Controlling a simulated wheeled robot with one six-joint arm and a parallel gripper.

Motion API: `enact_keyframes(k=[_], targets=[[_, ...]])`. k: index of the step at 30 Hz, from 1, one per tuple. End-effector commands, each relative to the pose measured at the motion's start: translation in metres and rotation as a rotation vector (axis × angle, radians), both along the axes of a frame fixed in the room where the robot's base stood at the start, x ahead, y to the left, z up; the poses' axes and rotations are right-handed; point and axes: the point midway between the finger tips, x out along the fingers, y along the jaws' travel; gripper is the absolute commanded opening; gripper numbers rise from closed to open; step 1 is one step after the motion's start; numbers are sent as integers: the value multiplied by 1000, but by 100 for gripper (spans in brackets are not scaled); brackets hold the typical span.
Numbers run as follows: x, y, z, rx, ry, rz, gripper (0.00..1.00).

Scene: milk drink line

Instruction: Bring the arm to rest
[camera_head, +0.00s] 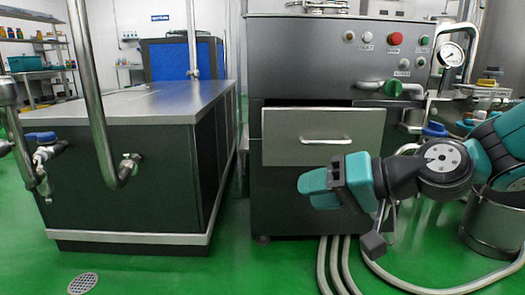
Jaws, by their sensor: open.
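My gripper (308,190) is at the end of my teal and dark grey arm, which reaches in from the right edge. Its two teal fingers point left and stand apart, with nothing visible between them. It hangs in front of the dark machine cabinet (275,214), just below the level of a drawer front (290,150) with a silver handle (326,141). I cannot tell how far the fingers are from the cabinet. My arm hides part of the machine's right side.
A low dark tank with a steel top (130,104) stands at the left, with bent pipes (91,75) before it. A steel pot (492,222) stands at the lower right. Hoses (437,290) lie on the green floor (190,275).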

Motion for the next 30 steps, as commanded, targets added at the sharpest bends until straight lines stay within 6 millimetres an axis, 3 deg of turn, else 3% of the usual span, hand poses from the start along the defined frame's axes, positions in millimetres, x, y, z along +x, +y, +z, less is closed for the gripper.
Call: enact_keyframes(k=[1, 3, 8, 13, 23, 30], targets=[[-30, 8, 21, -117, 5, 90, 41], [-67, 6, 22, -276, 29, 194, 41], [-133, -17, 30, -563, 94, 354, 41], [-190, -55, 46, -804, 177, 464, 41], [-185, -54, 135, -793, 184, 457, 41], [-185, -53, 225, -791, 184, 457, 41]])
